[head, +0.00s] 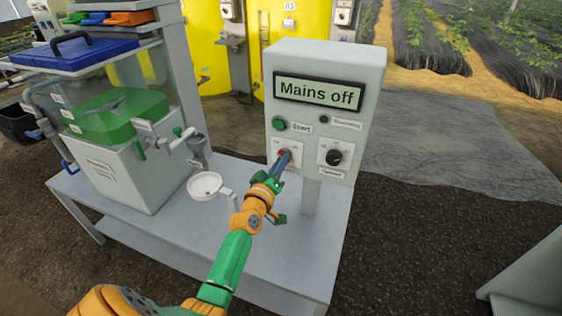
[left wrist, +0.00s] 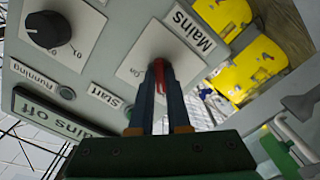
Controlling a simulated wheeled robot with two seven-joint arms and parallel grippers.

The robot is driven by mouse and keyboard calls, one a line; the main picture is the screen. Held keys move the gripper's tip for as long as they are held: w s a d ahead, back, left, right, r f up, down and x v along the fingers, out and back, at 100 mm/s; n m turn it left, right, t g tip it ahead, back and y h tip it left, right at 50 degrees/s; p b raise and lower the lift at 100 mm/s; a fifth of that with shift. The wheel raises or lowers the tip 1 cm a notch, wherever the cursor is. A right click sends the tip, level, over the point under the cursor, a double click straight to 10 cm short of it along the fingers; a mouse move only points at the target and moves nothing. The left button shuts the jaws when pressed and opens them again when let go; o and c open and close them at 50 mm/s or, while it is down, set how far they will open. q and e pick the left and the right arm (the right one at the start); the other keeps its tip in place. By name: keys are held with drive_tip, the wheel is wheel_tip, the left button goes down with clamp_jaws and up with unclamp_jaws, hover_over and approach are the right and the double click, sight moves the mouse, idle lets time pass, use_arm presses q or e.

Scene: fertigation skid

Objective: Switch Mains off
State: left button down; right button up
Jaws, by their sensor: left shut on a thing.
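The grey control box (head: 345,60) stands on a post, and its display (head: 318,92) reads "Mains off". The red Mains switch handle (head: 281,153) sits on a white plate at the box's lower left. My left gripper (head: 285,158) reaches it from the front. In the left wrist view, my left gripper (left wrist: 161,78) is shut with its two dark fingers around the red handle (left wrist: 158,68). The fingers hide much of the handle. The Mains label (left wrist: 193,28) shows beside it, upside down. My right gripper is in neither view.
Beside the switch is a black knob (head: 334,157). Above are a green Start button (head: 279,123) and a dark Running lamp (head: 324,119).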

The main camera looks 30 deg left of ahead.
use_arm(q)
drive_tip(key=shift+r+n, duration=0.1)
drive_tip(key=shift+n, duration=0.2)
drive_tip(key=c, duration=0.9)
unclamp_jaws()
drive_tip(key=v, duration=0.7)
